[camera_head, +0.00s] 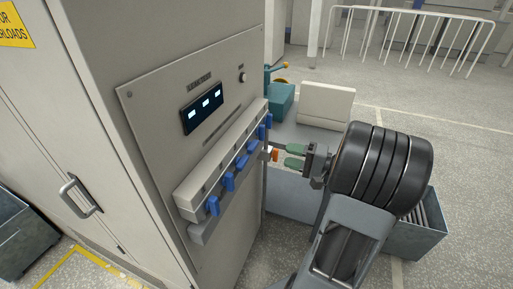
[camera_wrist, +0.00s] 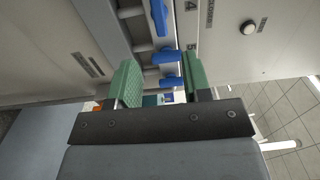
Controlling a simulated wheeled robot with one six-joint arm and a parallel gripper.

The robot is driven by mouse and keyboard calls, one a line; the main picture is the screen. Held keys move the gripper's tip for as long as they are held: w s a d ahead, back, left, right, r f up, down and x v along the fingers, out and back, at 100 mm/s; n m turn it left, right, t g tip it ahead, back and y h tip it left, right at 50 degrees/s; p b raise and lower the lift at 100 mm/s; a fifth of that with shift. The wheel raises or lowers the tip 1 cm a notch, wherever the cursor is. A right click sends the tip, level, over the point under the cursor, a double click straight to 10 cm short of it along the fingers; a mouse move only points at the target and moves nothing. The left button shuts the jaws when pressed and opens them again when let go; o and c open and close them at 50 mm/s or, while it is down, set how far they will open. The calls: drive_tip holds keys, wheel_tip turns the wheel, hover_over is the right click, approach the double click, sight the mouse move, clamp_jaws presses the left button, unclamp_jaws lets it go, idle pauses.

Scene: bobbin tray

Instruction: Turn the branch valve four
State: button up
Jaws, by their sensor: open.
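A row of blue valve handles (camera_head: 228,181) runs along a pale manifold (camera_head: 190,195) on the cabinet front. In the wrist view the numeral 4 shows at the top edge, beside a blue handle (camera_wrist: 157,18) that I take as valve four. Two more blue handles (camera_wrist: 165,56) lie below it, near the numeral 5. In the head view the numerals are too small to read. My gripper (camera_head: 285,156), with green fingers, is open and empty to the right of the manifold's far end. In the wrist view its fingers (camera_wrist: 160,78) stand apart, with the lowest handle showing between them.
The cabinet panel (camera_head: 150,115) carries a lit display (camera_head: 203,108) and a small knob (camera_head: 242,77). A low grey bench with a teal machine (camera_head: 281,100) and a pale box (camera_head: 326,103) stands behind my gripper. A white rail (camera_head: 410,12) is far back.

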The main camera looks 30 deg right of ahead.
sight(256, 147)
drive_tip(key=p+x, duration=0.1)
drive_tip(key=x, duration=1)
drive_tip(key=shift+a, duration=0.2)
clamp_jaws()
